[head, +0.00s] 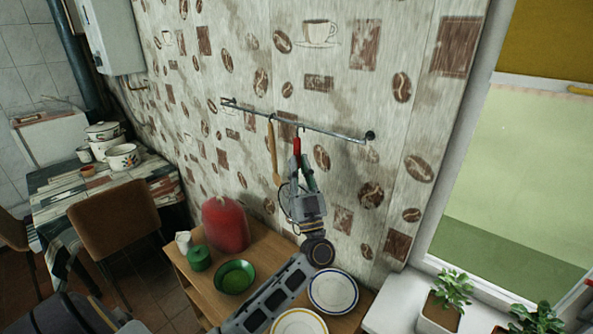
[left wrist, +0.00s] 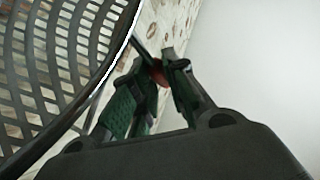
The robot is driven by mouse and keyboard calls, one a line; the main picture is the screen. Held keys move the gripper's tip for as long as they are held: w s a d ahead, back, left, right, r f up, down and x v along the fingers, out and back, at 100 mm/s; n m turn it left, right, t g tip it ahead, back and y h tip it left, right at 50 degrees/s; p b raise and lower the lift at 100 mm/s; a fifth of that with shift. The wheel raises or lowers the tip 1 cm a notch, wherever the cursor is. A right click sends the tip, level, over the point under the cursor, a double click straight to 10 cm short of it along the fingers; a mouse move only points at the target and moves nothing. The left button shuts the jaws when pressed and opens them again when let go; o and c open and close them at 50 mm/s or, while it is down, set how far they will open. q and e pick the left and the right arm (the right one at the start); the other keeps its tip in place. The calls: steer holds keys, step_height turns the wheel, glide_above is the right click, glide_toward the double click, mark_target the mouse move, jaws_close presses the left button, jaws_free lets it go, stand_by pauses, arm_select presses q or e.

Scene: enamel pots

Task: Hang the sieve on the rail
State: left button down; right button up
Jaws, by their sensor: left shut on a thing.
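The metal rail (head: 325,129) is fixed to the patterned wall. My left gripper (head: 301,163) is raised just below the rail, its green fingers shut on the sieve's red handle (head: 297,147). The handle points up, and its dark top end overlaps the rail in the head view; I cannot tell whether it touches or hooks over it. In the left wrist view the dark perforated sieve bowl (left wrist: 55,60) fills the left side, and the fingers (left wrist: 155,85) close on a bit of red. In the head view the bowl is mostly hidden behind my gripper. My right gripper is not in view.
A wooden spoon (head: 274,152) hangs on the rail left of my gripper. The rail's right part is bare. Potted plants (head: 445,298) stand on the windowsill.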

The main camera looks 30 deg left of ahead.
arm_select(q)
steer(key=shift+w+b, duration=0.4)
steer(key=shift+w, duration=0.35)
steer(key=w+d+f+b, duration=0.1)
steer(key=w+f+b, duration=0.1)
steer(key=w+b, duration=0.3)
steer(key=shift+w+b, duration=0.35)
steer(key=shift+w, duration=0.8)
stand_by(0.7)
steer(key=shift+d+f, duration=0.1)
steer(key=shift+f, duration=0.05)
steer(key=c, duration=1.3)
jaws_free()
steer(key=shift+c, duration=0.2)
